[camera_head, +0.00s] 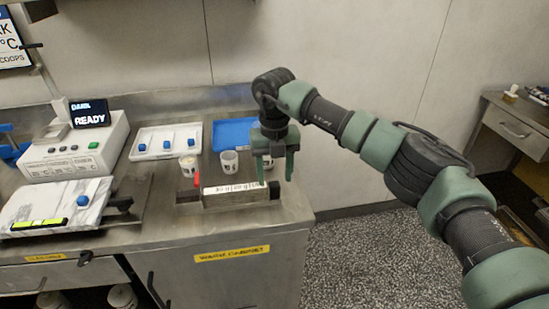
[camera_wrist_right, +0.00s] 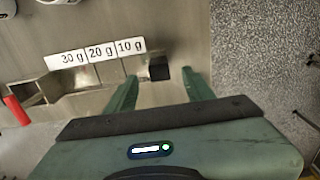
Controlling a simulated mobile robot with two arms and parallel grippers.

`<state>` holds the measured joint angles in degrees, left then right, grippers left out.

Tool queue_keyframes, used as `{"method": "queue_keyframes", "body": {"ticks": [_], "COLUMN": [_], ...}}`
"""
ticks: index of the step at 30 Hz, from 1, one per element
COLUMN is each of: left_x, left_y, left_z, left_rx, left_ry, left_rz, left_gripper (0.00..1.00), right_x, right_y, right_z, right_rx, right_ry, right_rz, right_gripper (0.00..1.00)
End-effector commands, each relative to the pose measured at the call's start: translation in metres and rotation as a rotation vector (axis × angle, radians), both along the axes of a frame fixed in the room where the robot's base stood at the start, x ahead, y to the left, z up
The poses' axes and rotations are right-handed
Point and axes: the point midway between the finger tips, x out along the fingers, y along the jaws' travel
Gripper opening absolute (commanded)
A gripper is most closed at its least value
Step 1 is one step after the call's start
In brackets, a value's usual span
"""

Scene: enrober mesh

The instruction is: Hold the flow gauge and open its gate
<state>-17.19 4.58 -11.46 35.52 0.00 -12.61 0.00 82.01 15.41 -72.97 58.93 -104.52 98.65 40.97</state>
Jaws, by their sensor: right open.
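The flow gauge (camera_head: 232,199) is a long metal channel on the steel counter, with a white scale strip on it. In the right wrist view the strip (camera_wrist_right: 97,50) reads 30 g, 20 g and 10 g. A red tab (camera_head: 197,179), perhaps the gate's handle, sits at its left end and also shows in the wrist view (camera_wrist_right: 16,110). A dark block (camera_wrist_right: 159,69) is at its right end. My right gripper (camera_head: 277,178) is open, pointing down over that end; in the wrist view the block appears between its fingertips. I cannot tell whether they touch. My left gripper is not in view.
Cups (camera_head: 229,162) stand behind the gauge, near a blue tray (camera_head: 232,128) and a white tray (camera_head: 147,152) with blue-knobbed items. A machine reading READY (camera_head: 75,150) and a marble-patterned slab (camera_head: 55,205) are at left. The counter's right edge is close to the gripper.

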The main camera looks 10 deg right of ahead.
Motion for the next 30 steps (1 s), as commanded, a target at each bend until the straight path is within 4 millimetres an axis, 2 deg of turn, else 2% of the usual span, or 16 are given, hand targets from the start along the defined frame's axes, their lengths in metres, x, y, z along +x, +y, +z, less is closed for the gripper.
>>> {"method": "queue_keyframes", "body": {"ticks": [3,9,20,21,26,27,30], "left_x": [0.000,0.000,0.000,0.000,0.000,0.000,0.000], "left_y": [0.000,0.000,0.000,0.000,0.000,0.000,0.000], "left_z": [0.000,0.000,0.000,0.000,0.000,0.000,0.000], "left_rx": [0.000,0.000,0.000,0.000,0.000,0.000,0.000], "left_ry": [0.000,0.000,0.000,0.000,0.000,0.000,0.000], "left_rz": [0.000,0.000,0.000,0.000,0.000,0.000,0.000], "left_gripper": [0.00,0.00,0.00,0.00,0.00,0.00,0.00], "right_x": [-0.001,0.000,0.000,0.000,0.000,0.000,0.000], "right_y": [0.000,0.000,0.000,0.000,0.000,0.000,0.000], "right_z": [-0.022,-0.043,-0.048,-0.048,-0.048,-0.048,-0.048], "right_rx": [0.001,0.002,0.002,0.002,0.002,0.002,0.002], "right_ry": [0.003,0.001,0.000,0.000,0.000,0.000,0.000], "right_rz": [0.000,-0.001,-0.001,-0.001,-0.001,-0.001,-0.001], "right_gripper": [0.53,0.53,0.53,0.50,0.05,0.00,0.00]}}
